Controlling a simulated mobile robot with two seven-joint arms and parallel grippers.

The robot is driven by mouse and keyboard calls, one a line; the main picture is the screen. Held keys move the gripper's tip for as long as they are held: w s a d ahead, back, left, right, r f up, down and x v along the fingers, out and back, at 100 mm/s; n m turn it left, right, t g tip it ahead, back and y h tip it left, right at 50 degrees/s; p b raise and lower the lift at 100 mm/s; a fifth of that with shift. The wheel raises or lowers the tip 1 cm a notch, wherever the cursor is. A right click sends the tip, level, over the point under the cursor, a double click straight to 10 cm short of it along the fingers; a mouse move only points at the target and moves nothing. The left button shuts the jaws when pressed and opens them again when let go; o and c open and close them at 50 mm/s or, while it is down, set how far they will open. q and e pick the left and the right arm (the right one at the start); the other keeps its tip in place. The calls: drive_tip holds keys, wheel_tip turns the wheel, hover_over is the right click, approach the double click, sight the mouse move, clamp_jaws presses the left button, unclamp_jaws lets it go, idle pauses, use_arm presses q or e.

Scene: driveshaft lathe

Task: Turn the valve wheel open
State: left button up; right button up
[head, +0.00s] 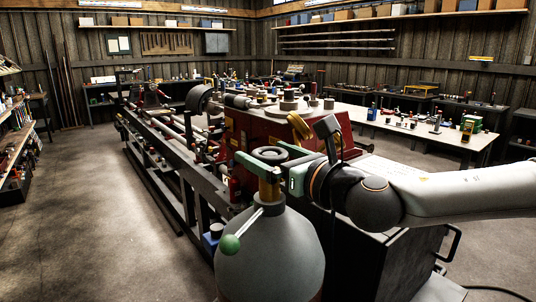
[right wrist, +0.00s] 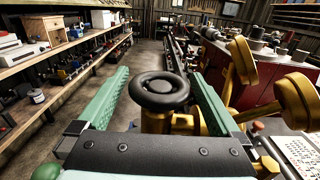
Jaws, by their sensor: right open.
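The valve wheel (head: 270,154) is a dark ring on a brass valve atop a grey gas cylinder (head: 272,262). In the right wrist view the wheel (right wrist: 160,84) is black and round, with the brass valve body (right wrist: 158,122) beneath it. My right gripper (head: 268,161) has green fingers and is open. In the right wrist view its fingers (right wrist: 160,76) stand on either side of the wheel, with gaps visible at both sides. The far part of the valve is hidden behind the fingers in the head view. My left gripper is not in view.
A lever with a green ball (head: 230,243) stands in front of the cylinder. Yellow gauge-like fittings (right wrist: 285,105) are close at the gripper's right. The red lathe (head: 250,128) is behind the cylinder. A workbench (head: 430,132) is at the right. Floor at the left (head: 95,220) is clear.

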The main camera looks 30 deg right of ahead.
drive_tip(key=c, duration=1.2)
drive_tip(key=shift+o, duration=0.2)
drive_tip(key=shift+r+y, duration=0.1)
drive_tip(key=shift+y, duration=0.2)
